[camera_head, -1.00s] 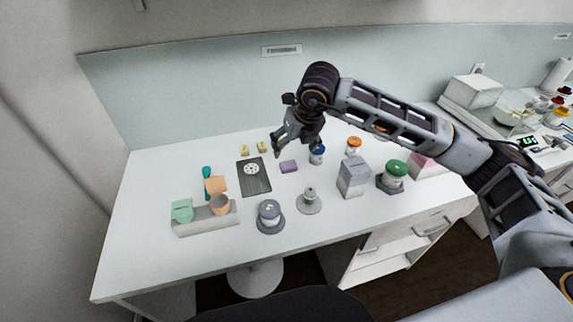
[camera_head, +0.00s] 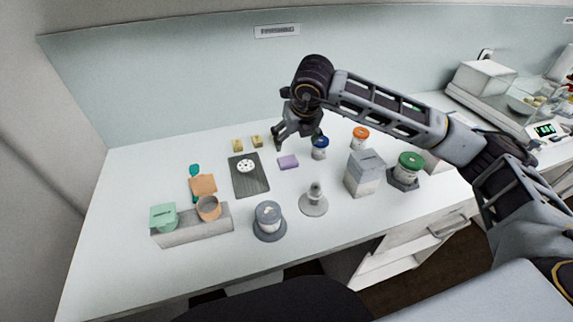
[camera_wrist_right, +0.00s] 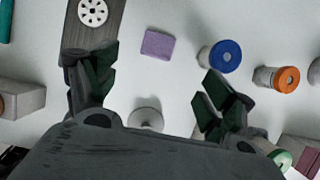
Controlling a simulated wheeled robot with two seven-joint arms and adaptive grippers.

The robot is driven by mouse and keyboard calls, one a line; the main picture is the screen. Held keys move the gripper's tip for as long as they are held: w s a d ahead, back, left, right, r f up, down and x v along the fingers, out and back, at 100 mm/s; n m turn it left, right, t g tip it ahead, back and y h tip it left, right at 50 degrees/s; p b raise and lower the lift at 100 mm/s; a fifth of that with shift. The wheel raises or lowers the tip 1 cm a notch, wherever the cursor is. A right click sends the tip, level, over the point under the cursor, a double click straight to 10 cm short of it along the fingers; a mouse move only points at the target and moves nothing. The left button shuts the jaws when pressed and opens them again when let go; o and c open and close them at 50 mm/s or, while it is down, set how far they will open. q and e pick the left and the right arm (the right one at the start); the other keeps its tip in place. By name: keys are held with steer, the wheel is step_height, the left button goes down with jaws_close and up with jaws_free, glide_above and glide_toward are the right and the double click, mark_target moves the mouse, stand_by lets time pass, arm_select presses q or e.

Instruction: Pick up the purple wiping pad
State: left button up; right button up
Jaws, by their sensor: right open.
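The purple wiping pad (camera_head: 288,162) lies flat on the white desk, between the dark grey board and the blue-lidded jar. In the right wrist view the pad (camera_wrist_right: 158,44) lies ahead of the fingers, roughly midway between them. My right gripper (camera_head: 294,139) is open and empty, above the desk just behind the pad in the head view. Its two dark fingers (camera_wrist_right: 163,92) are spread wide in the wrist view. My left gripper is out of view.
The blue-lidded jar (camera_head: 320,148) stands close right of the pad. The dark board (camera_head: 250,181) lies left. A grey stand (camera_head: 314,201) and a grey block (camera_head: 365,172) are in front. Two yellow blocks (camera_head: 247,142) sit behind the board. An orange-lidded jar (camera_head: 360,138) stands farther right.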

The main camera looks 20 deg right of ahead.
glide_toward(288, 160)
steer(key=x, duration=0.2)
steer(key=shift+w+f+p, duration=0.2)
steer(key=shift+f+p, duration=0.15)
steer(key=shift+w+f, duration=0.1)
steer(key=shift+f, duration=0.35)
steer(key=shift+w+f, duration=0.15)
steer(key=shift+f, duration=0.15)
steer(key=p+x, duration=0.1)
steer(key=x, duration=0.2)
steer(key=shift+a+f, duration=0.1)
steer(key=shift+f, duration=0.15)
steer(key=shift+w+f, duration=0.2)
steer(key=shift+f, duration=0.1)
steer(key=shift+w+f, duration=0.1)
steer(key=shift+f, duration=0.1)
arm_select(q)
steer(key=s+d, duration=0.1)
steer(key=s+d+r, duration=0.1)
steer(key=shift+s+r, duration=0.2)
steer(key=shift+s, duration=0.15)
arm_select(e)
steer(key=c, duration=0.8)
